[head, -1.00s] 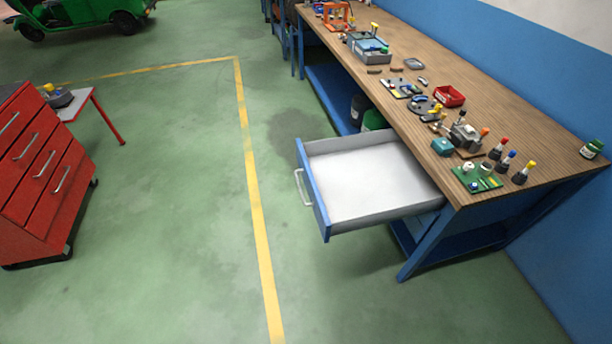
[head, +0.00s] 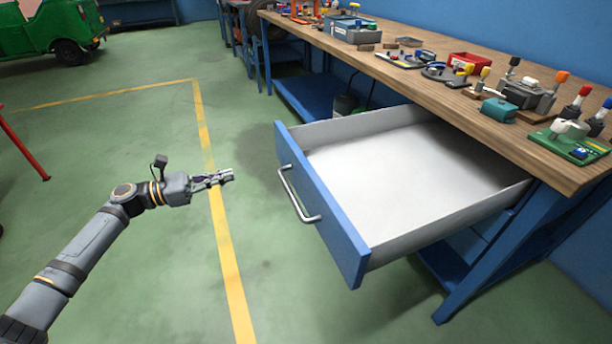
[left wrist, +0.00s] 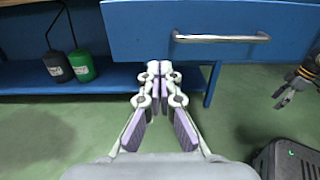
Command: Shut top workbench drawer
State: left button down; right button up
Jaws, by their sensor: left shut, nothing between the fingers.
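The top workbench drawer (head: 420,175) is pulled well out of the bench, empty and pale inside. Its blue front (head: 322,205) carries a silver bar handle (head: 300,195). My left gripper (head: 229,175) is shut and empty, pointing at the drawer from the left, with a gap between fingertips and front. In the left wrist view the shut fingertips (left wrist: 159,68) appear below and left of the handle (left wrist: 222,38), near the lower edge of the drawer front (left wrist: 215,15). What looks like my right gripper (left wrist: 293,88) shows at the right edge there; its fingers are unclear.
The wooden benchtop (head: 450,90) holds a red bin (head: 468,62), a teal box (head: 498,110) and a green board (head: 570,146). Bottles (left wrist: 82,65) stand on the lower shelf. Floor left of the drawer is clear.

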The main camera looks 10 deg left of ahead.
aim_at(287, 161)
pick_arm(q)
jog(key=b+x, duration=0.3)
jog(key=x, duration=1)
jog(key=shift+w+d, duration=0.3)
jog(key=shift+d, duration=0.1)
pick_arm(e)
jog(key=f, duration=0.1)
jog(key=a+f+t, duration=0.1)
jog(key=w+f+t, duration=0.1)
jog(key=shift+a+f+y, duration=0.15)
jog(key=shift+f+y, duration=0.1)
jog(key=shift+y, duration=0.15)
